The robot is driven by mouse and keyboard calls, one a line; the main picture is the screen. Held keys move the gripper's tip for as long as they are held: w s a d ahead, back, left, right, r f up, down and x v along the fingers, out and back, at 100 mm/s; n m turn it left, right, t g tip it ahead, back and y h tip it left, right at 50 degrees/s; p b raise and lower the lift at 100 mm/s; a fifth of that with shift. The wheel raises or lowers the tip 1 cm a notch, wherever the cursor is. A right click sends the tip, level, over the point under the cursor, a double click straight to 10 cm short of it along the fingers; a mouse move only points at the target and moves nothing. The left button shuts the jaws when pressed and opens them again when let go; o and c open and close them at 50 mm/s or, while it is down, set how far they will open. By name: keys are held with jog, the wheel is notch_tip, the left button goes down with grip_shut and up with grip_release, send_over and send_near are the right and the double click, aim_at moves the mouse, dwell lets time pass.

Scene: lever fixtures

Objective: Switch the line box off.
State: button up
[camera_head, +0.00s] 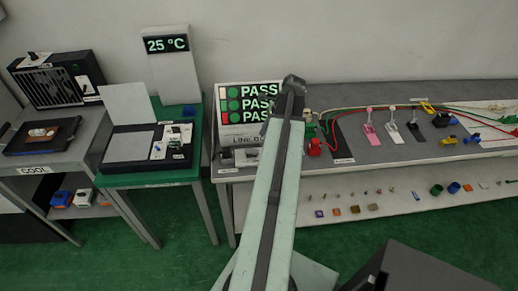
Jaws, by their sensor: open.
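The line box (224,93) stands at the left end of the long grey bench. No switch on the box can be made out clearly. My arm rises from the bottom of the view, and its dark end with my gripper (293,84) overlaps the right part of the panel. The gripper is open with nothing seen in it. Its distance from the box cannot be told.
Right of the box, a red part (315,147), cables and pink, white and black lever fixtures (390,128) stand on the bench (355,150). A green table (195,150) and the COOL table (90,150) stand left. Green floor lies between.

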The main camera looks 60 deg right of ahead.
aim_at(256, 151)
jog(key=b+x, duration=0.5)
jog(key=x, duration=0.2)
jog(key=shift+d+f+b, duration=0.1)
jog(key=shift+d+b, duration=0.05)
jog(key=shift+b, duration=0.2)
